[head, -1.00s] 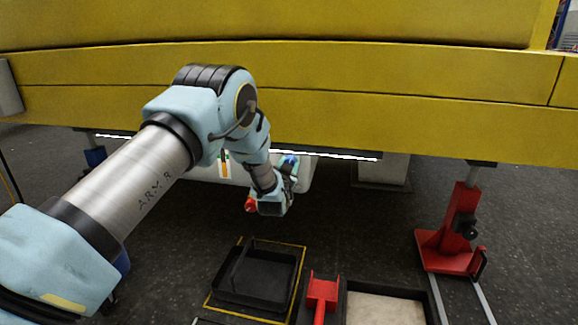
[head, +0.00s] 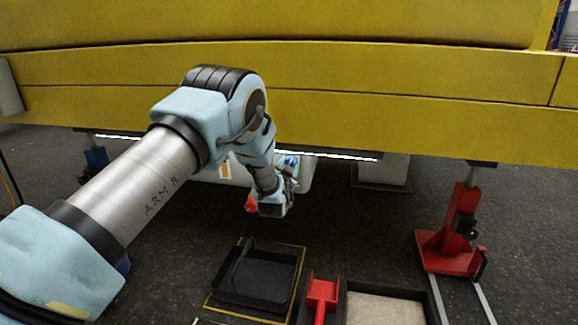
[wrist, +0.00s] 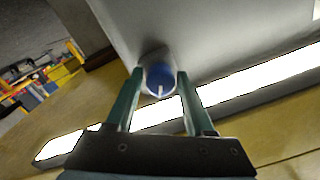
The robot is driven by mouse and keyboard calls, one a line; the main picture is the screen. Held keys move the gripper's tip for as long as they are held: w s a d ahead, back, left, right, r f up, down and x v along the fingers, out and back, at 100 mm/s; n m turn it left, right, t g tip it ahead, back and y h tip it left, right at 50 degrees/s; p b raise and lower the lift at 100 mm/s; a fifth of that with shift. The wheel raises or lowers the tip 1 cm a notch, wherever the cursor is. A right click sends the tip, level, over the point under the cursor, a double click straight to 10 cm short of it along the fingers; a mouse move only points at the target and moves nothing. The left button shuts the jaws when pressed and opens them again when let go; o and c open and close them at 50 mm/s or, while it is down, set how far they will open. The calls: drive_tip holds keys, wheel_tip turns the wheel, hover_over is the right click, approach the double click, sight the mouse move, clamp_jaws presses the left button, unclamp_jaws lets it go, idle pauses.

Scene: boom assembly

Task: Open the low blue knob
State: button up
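The blue knob (wrist: 160,79) sits on a grey-white housing in the wrist view, with a pale mark across its face. My gripper (wrist: 160,80) has its two green fingers on either side of the knob, spread apart. Slight gaps seem to show between the fingertips and the knob, so contact cannot be told for sure. In the head view the knob shows as a small blue spot (head: 291,160) by my gripper (head: 290,168), under the yellow boom. The rest of the knob is hidden by my wrist there.
The yellow boom (head: 400,100) spans overhead, with a bright light strip (head: 340,156) beneath it. A red stand (head: 455,235) is at right. A black tray (head: 258,275), a red tool (head: 322,292) and a sand-coloured bin (head: 385,308) lie below.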

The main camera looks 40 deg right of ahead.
drive_tip(key=shift+o, duration=1.3)
drive_tip(key=shift+r, duration=0.1)
drive_tip(key=p+v, duration=0.2)
drive_tip(key=v, duration=0.8)
drive_tip(key=shift+s+a, duration=0.25)
drive_tip(key=shift+a, duration=0.1)
